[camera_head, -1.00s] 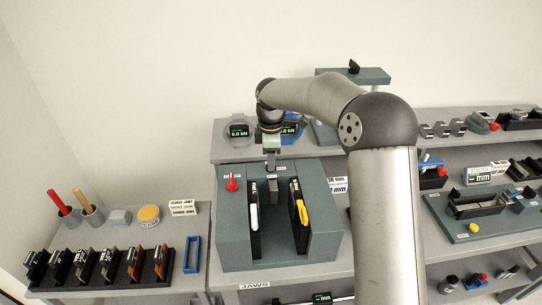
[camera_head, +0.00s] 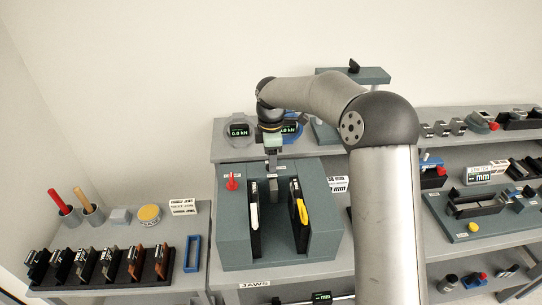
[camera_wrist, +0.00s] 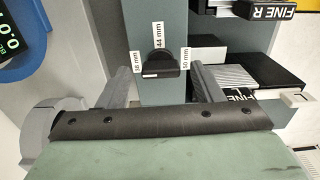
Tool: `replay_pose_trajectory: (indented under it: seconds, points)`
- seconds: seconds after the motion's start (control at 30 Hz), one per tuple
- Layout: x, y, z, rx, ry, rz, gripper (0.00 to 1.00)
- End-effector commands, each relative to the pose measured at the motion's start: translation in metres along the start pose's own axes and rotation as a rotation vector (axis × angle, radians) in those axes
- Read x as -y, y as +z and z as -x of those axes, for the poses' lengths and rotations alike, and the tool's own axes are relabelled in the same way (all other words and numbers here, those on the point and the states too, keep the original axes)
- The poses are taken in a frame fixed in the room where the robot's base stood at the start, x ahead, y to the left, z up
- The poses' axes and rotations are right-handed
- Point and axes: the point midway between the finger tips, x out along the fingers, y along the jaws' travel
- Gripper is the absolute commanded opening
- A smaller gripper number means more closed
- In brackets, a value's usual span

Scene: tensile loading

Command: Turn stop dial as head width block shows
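The stop dial (camera_wrist: 160,65) is a black knob on a grey-green face in the wrist view. White labels around it read 38 mm, 44 mm and 50 mm. A short white mark shows low on the knob; I cannot tell surely which label it points to. My gripper (camera_wrist: 161,74) is open, with one finger on each side of the dial and gaps between. In the head view my gripper (camera_head: 272,160) is over the back of the grey-green jaw machine (camera_head: 233,245), and it hides the dial. I cannot pick out the head width block with certainty.
A red lever (camera_head: 232,182) and a yellow handle (camera_head: 302,211) stand on the machine near my gripper. A blue-framed display (camera_head: 291,128) is close behind. A rack of grips (camera_head: 100,267) stands left.

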Motion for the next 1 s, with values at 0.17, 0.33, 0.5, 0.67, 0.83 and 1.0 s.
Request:
replay_pose_trajectory:
  seconds: [0.17, 0.33, 0.5, 0.67, 0.83, 1.0]
  points:
    - [0.000, 0.000, 0.001, 0.000, -0.002, -0.001, 0.60]
    - [0.000, 0.000, 0.018, 0.000, 0.000, -0.001, 0.60]
    - [0.000, -0.001, 0.056, -0.001, 0.003, 0.000, 0.60]
    - [-0.001, -0.001, 0.097, -0.001, 0.004, -0.001, 0.60]
    - [-0.001, -0.001, 0.136, -0.001, 0.002, 0.000, 0.60]
    - [-0.001, -0.001, 0.162, -0.001, 0.001, 0.000, 0.60]
